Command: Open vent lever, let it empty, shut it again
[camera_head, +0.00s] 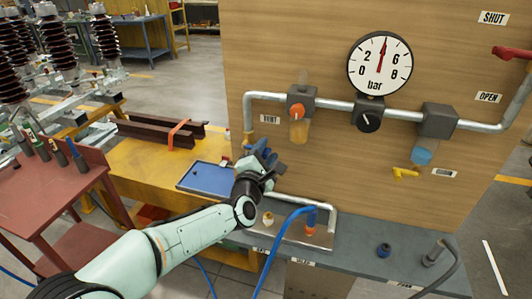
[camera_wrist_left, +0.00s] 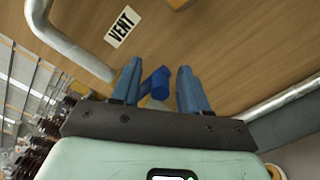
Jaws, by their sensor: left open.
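The VENT label (camera_head: 270,119) is on the wooden panel, beside a grey pipe that comes down at the panel's left. My left gripper (camera_head: 262,150) is just below this label, with its blue fingers toward the panel. In the left wrist view a blue lever handle (camera_wrist_left: 158,84) shows between the two open fingers (camera_wrist_left: 160,68). The fingers stand apart with a gap on each side of it, and I see no grip on it. In the head view the gripper hides most of the lever. The round gauge (camera_head: 379,64) has its red needle near the top, at about mid-scale. My right gripper is out of view.
A blue hose (camera_head: 277,246) rises from the grey bench below. A blue tray (camera_head: 208,178) lies on the yellow table. A red lever (camera_head: 508,52) is at far right.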

